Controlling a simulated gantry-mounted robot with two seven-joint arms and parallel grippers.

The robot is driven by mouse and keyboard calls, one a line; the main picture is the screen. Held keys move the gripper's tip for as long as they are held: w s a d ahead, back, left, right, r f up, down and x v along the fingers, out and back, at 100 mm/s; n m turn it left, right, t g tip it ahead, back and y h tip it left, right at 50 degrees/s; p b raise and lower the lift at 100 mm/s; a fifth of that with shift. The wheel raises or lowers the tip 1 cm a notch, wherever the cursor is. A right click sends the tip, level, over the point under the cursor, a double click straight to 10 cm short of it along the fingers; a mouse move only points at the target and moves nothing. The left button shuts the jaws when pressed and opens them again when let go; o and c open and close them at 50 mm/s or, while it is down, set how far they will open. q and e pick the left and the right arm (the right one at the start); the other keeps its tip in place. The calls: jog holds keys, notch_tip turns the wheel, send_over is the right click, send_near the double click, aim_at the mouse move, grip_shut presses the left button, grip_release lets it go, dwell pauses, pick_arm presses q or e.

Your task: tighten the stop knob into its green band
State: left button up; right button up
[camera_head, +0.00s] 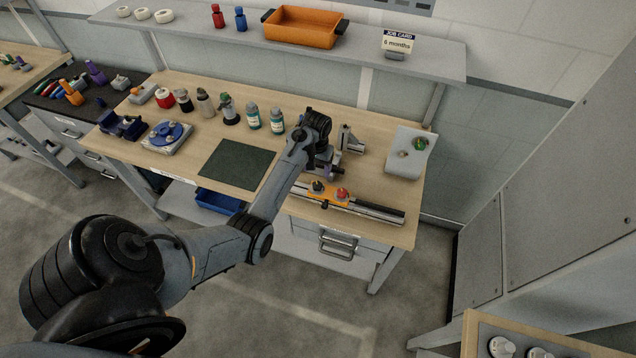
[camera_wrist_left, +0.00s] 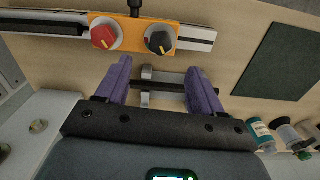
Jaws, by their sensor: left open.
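An orange block (camera_head: 328,191) sits on a metal rail (camera_head: 375,208) near the bench's front edge. It carries a black knob (camera_head: 318,186) and a red knob (camera_head: 342,194). In the left wrist view the red knob (camera_wrist_left: 104,35) and black knob (camera_wrist_left: 160,40) have pale pointer marks. Which is the stop knob, and its green band, I cannot tell. My left gripper (camera_head: 328,172) is over the bench behind the rail. Its purple fingers (camera_wrist_left: 160,85) are open and apart from both knobs. My right gripper is not in view.
A grey bracket (camera_head: 350,140) stands behind my gripper. A pale panel (camera_head: 402,168) with a small greenish knob is at the right. An orange tray (camera_head: 303,27) sits on the shelf beside a job card (camera_head: 397,43).

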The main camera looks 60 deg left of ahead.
aim_at(317, 184)
pick_arm(q)
notch_tip(317, 184, down, 9)
jog(key=shift+r, duration=0.15)
dwell(0.4)
jog(key=c, duration=1.1)
jog(key=shift+o, duration=0.2)
